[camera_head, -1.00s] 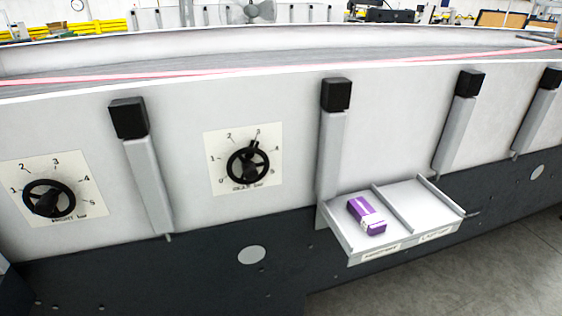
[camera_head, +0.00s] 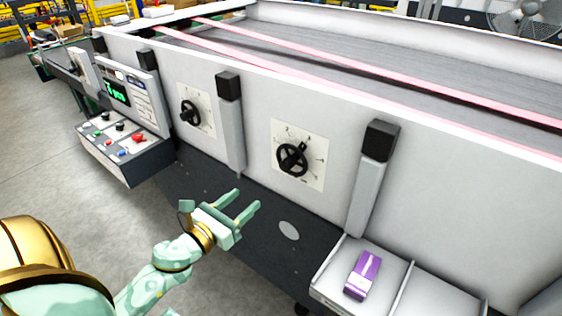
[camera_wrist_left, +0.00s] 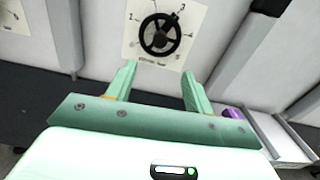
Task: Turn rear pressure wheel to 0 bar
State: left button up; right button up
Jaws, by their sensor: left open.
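The rear pressure wheel (camera_head: 292,158) is a black handwheel on a white numbered dial plate on the machine's side wall. It also shows in the left wrist view (camera_wrist_left: 160,36), beyond my fingers. Its pointer is up and to the right, near the 3. My left gripper (camera_head: 248,198) is open and empty, in front of the dark lower panel, below and left of the wheel and apart from it. Its two green fingers (camera_wrist_left: 158,68) point toward the dial in the wrist view. My right gripper is not in view.
A second black wheel (camera_head: 190,112) on a similar dial is further left. Black-capped grey posts (camera_head: 229,87) and (camera_head: 381,142) flank the rear dial. A shelf (camera_head: 405,300) with a purple box (camera_head: 363,275) juts out lower right. A control console (camera_head: 130,155) stands left.

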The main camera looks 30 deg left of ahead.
pick_arm(q)
jog(key=p, duration=0.2)
send_near(283, 168)
jog(key=w, duration=0.9)
jog(key=shift+w+d+r, duration=0.1)
jog(key=shift+w+d, duration=0.1)
jog(key=shift+d, duration=0.15)
jog(key=c, duration=1)
